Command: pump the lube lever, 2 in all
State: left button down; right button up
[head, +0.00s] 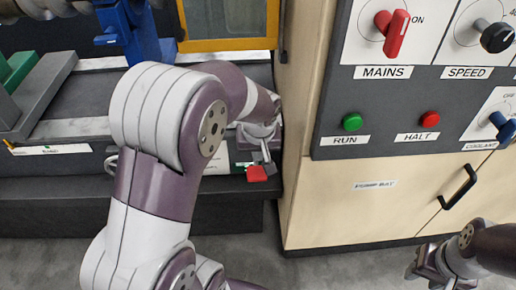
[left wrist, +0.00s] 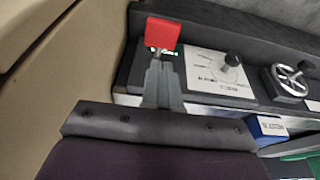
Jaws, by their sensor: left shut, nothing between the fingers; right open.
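The lube lever's red handle (head: 257,173) shows low on the front of the machine bed, left of the cabinet, in the head view. In the left wrist view the red handle (left wrist: 163,33) stands just beyond my fingertips; a label behind it is partly hidden. My left gripper (head: 265,158) is shut and empty, just above the handle. Its fingers (left wrist: 163,72) look very close to the handle; I cannot tell whether they touch it. My left forearm hides part of the machine around the lever. My right gripper (head: 430,268) is open and empty at the lower right, away from the lever.
The cabinet (head: 350,210) with its control panel (head: 385,150) rises right beside the lever. A black door handle (head: 458,187) sticks out of it. Grey floor (head: 330,270) lies free in front.

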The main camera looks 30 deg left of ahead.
aim_at(257, 173)
pick_arm(q)
jog(key=x, duration=0.4)
jog(key=b+x, duration=0.1)
jog(key=x, duration=0.1)
jog(key=shift+s+d+f, duration=0.1)
jog(key=shift+s+f, duration=0.1)
jog(key=shift+f, duration=0.95)
pick_arm(e)
jog(key=shift+f, duration=0.6)
